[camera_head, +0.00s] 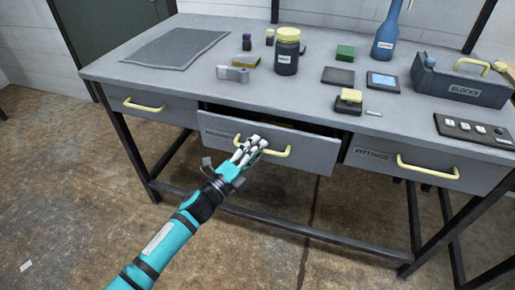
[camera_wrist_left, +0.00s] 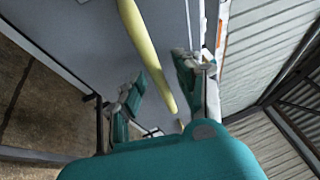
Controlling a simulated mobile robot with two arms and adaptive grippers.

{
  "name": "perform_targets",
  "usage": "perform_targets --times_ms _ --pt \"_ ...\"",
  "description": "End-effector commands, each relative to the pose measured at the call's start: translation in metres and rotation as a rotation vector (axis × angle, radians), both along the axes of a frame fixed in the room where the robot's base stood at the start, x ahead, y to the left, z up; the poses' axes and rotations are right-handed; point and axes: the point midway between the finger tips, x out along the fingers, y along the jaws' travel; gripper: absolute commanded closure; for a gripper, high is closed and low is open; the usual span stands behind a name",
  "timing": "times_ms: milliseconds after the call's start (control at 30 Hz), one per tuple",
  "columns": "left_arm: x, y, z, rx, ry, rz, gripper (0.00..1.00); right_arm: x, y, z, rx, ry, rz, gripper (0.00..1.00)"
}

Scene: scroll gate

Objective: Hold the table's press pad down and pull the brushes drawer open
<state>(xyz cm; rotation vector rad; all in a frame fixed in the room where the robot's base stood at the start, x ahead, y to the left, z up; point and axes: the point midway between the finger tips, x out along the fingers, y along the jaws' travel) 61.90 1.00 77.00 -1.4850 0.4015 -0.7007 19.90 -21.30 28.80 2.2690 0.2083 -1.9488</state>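The brushes drawer (camera_head: 220,136) is the middle one of the table (camera_head: 215,90). It stands partly open, its front out from the table and a dark gap above it. Its yellow bar handle (camera_head: 278,153) also shows in the left wrist view (camera_wrist_left: 147,52). My left gripper (camera_head: 250,146) is at the left part of this handle. Its fingers (camera_wrist_left: 162,88) are apart, with the bar running between them and room beside it. A yellow-topped dark block (camera_head: 349,97) near the table's front edge looks like the press pad; nothing touches it. My right gripper is not in view.
Closed drawers with yellow handles flank it: one at left (camera_head: 145,105), the fittings drawer (camera_head: 425,168) at right. On top stand a dark jar (camera_head: 287,57), a blue bottle (camera_head: 387,36), a tablet (camera_head: 382,81) and the blocks carrier (camera_head: 460,88). Floor in front is clear.

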Motion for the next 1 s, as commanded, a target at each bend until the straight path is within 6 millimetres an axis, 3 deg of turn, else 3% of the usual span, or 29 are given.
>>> perform_targets --times_ms 367,633,1000 --pt "0.0052 -0.0045 0.0013 0.000 0.000 0.000 0.66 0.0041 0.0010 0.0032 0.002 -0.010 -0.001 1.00" --pt "0.0051 -0.0042 0.0012 0.000 0.001 0.001 1.00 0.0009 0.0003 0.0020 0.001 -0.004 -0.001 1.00" --pt "0.0049 -0.0040 0.0002 0.002 0.001 0.001 1.00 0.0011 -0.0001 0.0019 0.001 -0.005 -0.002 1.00"
